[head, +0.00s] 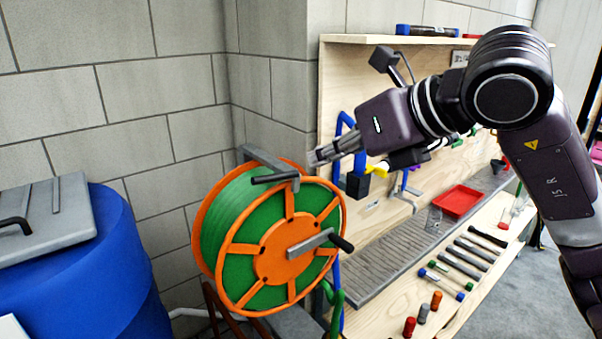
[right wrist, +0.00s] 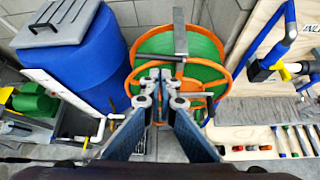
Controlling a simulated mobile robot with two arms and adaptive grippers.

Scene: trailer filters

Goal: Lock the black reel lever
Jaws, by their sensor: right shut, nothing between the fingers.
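The reel (head: 268,240) has orange rims and a green drum and stands by the block wall; it also shows in the right wrist view (right wrist: 205,75). The black lever (head: 275,178) lies roughly level across the reel's top, beside a grey bracket (head: 262,156). A separate grey crank (head: 312,243) with a black knob sits on the reel's front face. My right gripper (head: 316,157) is shut and empty, above and just right of the lever, apparently apart from it. My left gripper is not in view.
A blue barrel (head: 100,265) with a grey lid stands left of the reel. On the right, a wooden workbench (head: 480,290) holds several tools and a red tray (head: 455,201). Blue pipes (head: 339,135) rise close behind my right gripper.

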